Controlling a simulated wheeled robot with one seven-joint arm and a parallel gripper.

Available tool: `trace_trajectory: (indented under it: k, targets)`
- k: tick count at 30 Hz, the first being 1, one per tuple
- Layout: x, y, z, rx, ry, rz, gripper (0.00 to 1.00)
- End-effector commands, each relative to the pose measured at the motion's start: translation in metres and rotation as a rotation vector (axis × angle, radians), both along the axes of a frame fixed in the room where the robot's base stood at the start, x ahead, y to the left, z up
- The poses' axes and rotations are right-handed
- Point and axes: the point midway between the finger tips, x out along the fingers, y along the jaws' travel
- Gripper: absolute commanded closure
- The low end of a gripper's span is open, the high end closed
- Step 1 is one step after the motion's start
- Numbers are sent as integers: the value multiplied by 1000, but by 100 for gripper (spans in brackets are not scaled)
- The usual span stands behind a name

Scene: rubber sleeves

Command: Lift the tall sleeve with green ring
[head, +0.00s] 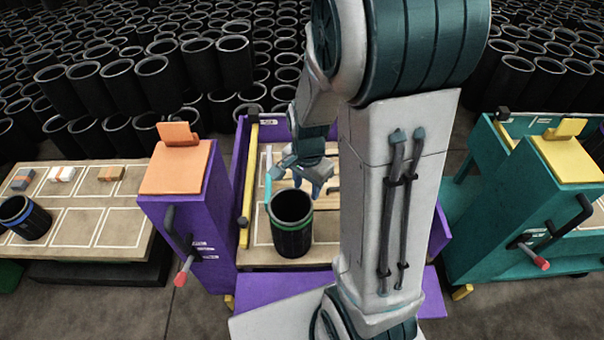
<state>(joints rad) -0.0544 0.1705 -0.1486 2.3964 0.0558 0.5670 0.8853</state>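A black sleeve with a green ring (291,238) stands upright on the wooden board inside the purple station. Its open top faces up toward me. My gripper (299,186) is just behind and above the sleeve's far rim, with its teal fingers pointing down. The fingers look spread apart, and I see nothing between them. Whether a finger touches the rim or reaches inside it, I cannot tell. My arm hides the right part of the station.
A black sleeve with a blue ring (25,218) sits on the left board (100,228). The purple cabinet (180,215) with a crank stands left of the green-ringed sleeve, beside a yellow bar (249,185). A teal station (500,220) is at right. Many black sleeves fill the background.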

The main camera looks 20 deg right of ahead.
Motion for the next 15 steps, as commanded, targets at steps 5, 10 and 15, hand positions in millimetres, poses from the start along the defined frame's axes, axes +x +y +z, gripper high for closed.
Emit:
trace_trajectory:
  k: [5,10,15]
  targets:
    - [2,-1,-10,-4,11,-48,62]
    - [2,-1,-20,-4,11,-49,62]
    - [2,-1,-36,-4,11,-47,62]
